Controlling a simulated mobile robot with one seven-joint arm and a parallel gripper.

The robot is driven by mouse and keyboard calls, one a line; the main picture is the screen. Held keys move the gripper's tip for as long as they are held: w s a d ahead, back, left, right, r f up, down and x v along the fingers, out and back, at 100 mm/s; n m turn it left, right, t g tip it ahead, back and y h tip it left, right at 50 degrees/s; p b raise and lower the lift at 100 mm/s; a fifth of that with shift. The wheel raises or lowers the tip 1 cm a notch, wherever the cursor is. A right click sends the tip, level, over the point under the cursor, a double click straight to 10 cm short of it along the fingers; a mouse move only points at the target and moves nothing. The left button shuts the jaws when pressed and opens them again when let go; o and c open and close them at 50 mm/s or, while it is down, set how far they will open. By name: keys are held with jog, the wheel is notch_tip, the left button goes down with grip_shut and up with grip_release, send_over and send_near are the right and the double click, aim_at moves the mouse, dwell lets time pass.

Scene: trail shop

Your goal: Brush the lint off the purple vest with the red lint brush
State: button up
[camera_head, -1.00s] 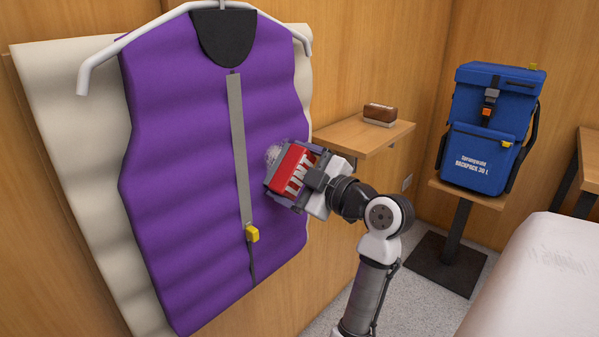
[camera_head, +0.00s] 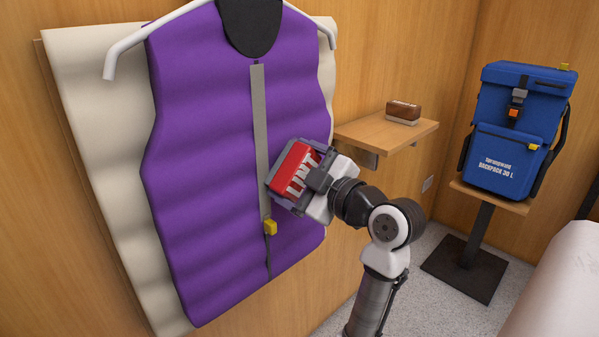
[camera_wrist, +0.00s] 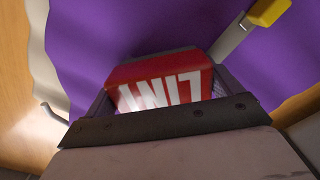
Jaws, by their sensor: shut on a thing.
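The purple vest (camera_head: 205,150) hangs on a white hanger (camera_head: 125,60) at the left, with a grey zip strip and a yellow zip pull (camera_head: 270,227). It also fills the wrist view's background (camera_wrist: 110,35). My gripper (camera_head: 312,187) is shut on the red lint brush (camera_head: 294,165), whose white "LINT" lettering shows in both views. The brush (camera_wrist: 150,80) is at the vest's right half, close beside the zip strip and above the zip pull. Its far face is hidden, so I cannot tell whether it touches the cloth. No lint is visible on the vest now.
A cream panel (camera_head: 95,120) hangs behind the vest. A wooden wall shelf (camera_head: 365,130) holds a brown block-shaped item (camera_head: 403,112). A blue backpack (camera_head: 510,130) stands on a pedestal at the right, near a white surface (camera_head: 565,285). Grey floor lies between.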

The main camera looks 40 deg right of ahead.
jog(key=shift+a+r+p, duration=0.1)
jog(key=shift+r+p, duration=0.2)
jog(key=shift+r, duration=0.5)
jog(key=shift+w+d+b, duration=0.15)
jog(key=shift+d, duration=1.55)
jog(key=shift+w+d+b, duration=0.15)
jog(key=shift+w+d, duration=0.05)
jog(key=shift+d, duration=1.45)
jog(key=shift+w+d+b, duration=0.15)
jog(key=shift+d, duration=1.55)
jog(key=shift+s, duration=0.1)
jog(key=shift+s+d+b, duration=0.15)
jog(key=shift+s+b, duration=0.15)
jog(key=shift+s, duration=1.15)
jog(key=shift+s+d+b, duration=0.1)
jog(key=shift+s+b, duration=0.2)
jog(key=shift+s, duration=1.15)
jog(key=s, duration=0.3)
jog(key=shift+d+b, duration=0.1)
jog(key=shift+b, duration=0.25)
jog(key=shift+f, duration=0.1)
